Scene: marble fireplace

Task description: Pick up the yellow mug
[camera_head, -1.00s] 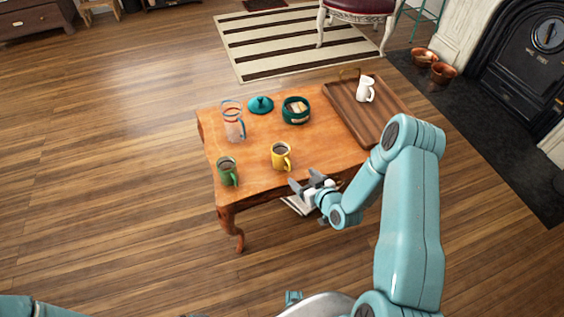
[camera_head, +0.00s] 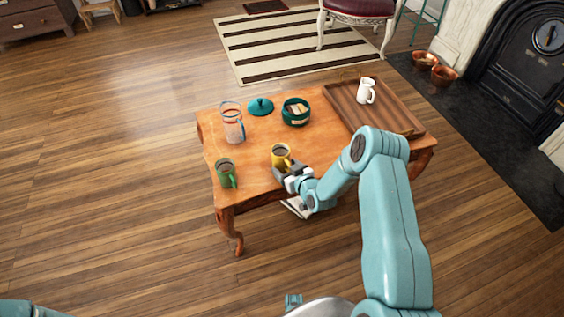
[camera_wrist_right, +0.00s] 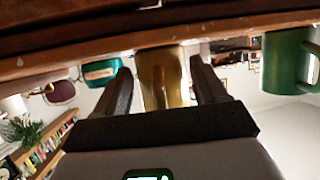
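The yellow mug (camera_head: 280,154) stands upright near the front edge of the wooden table (camera_head: 262,180). My right gripper (camera_head: 286,168) is at the mug's near side, covering its lower part in the head view. In the right wrist view the picture is upside down; the two dark fingers of the right gripper (camera_wrist_right: 163,88) are spread, with the yellow mug (camera_wrist_right: 164,72) between them. Gaps show between each finger and the mug. My left gripper is not in view; only a bit of the left arm shows at the bottom left corner.
A green mug (camera_head: 226,172) stands left of the yellow one, and also shows in the wrist view (camera_wrist_right: 285,65). A glass pitcher (camera_head: 232,124), a teal lid (camera_head: 261,106) and a green bowl (camera_head: 296,111) stand behind. A wooden tray (camera_head: 397,112) with a white jug (camera_head: 366,91) is at right.

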